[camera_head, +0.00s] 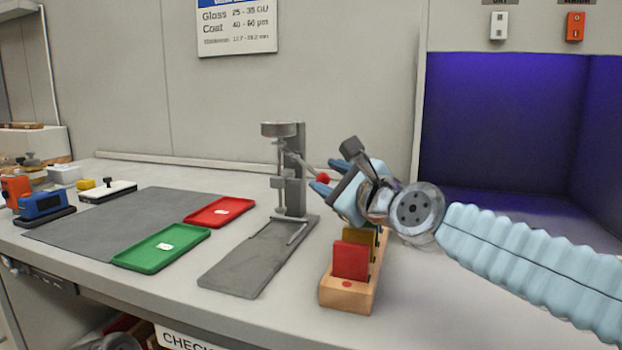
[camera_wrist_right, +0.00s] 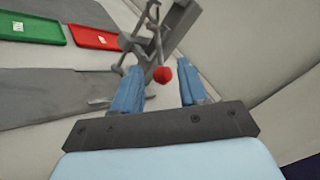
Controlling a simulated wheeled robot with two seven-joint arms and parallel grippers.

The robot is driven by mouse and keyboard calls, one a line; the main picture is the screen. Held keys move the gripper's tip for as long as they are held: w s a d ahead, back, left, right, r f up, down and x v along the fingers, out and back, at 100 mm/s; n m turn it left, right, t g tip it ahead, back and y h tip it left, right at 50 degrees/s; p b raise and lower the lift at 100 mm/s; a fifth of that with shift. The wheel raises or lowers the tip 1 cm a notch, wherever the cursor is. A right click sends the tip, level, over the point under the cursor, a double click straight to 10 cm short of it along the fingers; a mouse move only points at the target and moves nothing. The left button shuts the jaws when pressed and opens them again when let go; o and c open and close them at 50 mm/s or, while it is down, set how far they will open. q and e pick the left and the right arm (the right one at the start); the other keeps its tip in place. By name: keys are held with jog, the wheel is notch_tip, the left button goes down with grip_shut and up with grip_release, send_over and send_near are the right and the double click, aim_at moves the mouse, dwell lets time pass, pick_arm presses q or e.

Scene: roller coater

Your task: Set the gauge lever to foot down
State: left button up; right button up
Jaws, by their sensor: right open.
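The grey thickness gauge (camera_head: 290,170) stands upright at the back of its flat grey base plate (camera_head: 246,262). Its lever ends in a red ball knob (camera_head: 323,178), which sticks out to the right of the gauge column. My right gripper (camera_head: 327,176) is open at the knob. In the right wrist view the red knob (camera_wrist_right: 162,74) shows between the two blue fingers (camera_wrist_right: 160,70), with gaps on both sides. The gauge column (camera_wrist_right: 178,30) lies beyond it. The gauge foot is too small to judge its height. My left gripper is out of view.
A wooden rack (camera_head: 347,295) with red and yellow panels stands below my right gripper. A green tray (camera_head: 160,248) and a red tray (camera_head: 219,211) lie left of the gauge on or near a grey mat (camera_head: 110,222). A dark purple-lit booth (camera_head: 510,120) is at right.

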aim_at(314, 171)
jog(key=x, duration=0.6)
jog(key=shift+w+a, duration=0.2)
jog(key=shift+w, duration=0.1)
jog(key=shift+c, duration=0.4)
grip_shut()
